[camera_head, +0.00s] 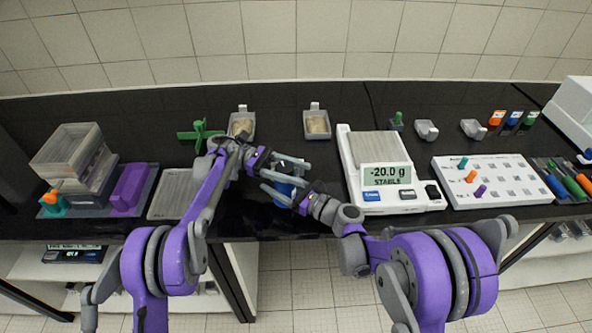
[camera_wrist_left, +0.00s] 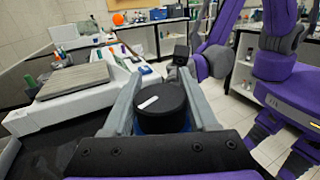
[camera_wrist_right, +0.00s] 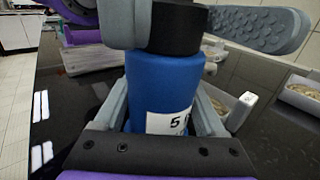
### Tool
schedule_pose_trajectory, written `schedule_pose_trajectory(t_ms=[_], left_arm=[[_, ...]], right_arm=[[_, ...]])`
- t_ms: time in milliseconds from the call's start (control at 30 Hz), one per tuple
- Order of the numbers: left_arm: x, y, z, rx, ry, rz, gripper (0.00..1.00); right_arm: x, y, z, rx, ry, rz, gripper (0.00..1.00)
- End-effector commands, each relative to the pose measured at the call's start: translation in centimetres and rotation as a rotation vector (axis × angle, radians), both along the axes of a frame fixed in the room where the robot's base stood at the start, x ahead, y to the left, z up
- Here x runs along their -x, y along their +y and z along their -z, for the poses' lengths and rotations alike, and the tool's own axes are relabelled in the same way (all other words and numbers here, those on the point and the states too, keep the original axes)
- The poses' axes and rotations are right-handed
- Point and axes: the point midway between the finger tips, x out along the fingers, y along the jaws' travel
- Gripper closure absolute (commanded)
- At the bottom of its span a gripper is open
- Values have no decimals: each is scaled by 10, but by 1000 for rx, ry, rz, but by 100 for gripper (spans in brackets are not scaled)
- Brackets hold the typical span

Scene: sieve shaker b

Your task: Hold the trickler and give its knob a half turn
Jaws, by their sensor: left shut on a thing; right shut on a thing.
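The trickler shows in the right wrist view as an upright blue cylinder (camera_wrist_right: 163,80) with a white label, partly cut off, and a black knob (camera_wrist_right: 176,28) on top. In the head view its blue body (camera_head: 286,187) is mostly covered by my grippers above the table's front part. My right gripper (camera_head: 267,185) is shut on the blue body from the right. My left gripper (camera_head: 305,164) is shut on the black knob; in the left wrist view the knob (camera_wrist_left: 161,108), with a white mark on top, sits between its fingers.
A balance (camera_head: 386,177) reading -20.0 g stands just right of the grippers. Two grey scoops of grainy material, left (camera_head: 241,123) and right (camera_head: 317,124), lie behind. A green stand (camera_head: 200,134) and a flat grey tray (camera_head: 171,193) are at left. A white peg board (camera_head: 508,181) is at right.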

Motion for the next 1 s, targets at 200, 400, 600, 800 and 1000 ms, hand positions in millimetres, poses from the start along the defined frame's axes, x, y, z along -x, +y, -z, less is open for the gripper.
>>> schedule_pose_trajectory(t_ms=[200, 400, 600, 800, 1000], left_arm=[[1, -1, 0, 2, 1, 22, 97], [1, -1, 0, 2, 1, 23, 97], [1, -1, 0, 1, 0, 22, 25], [1, 0, 0, 1, 0, 20, 11], [1, 0, -2, 1, 0, 20, 11]], right_arm=[[0, 1, 0, 1, 0, -2, 100], [0, 1, 0, 1, 0, -2, 100], [0, 1, 0, 1, 0, -2, 100], [0, 1, 0, 1, 0, -1, 100], [0, 0, 0, 1, 1, -1, 100]])
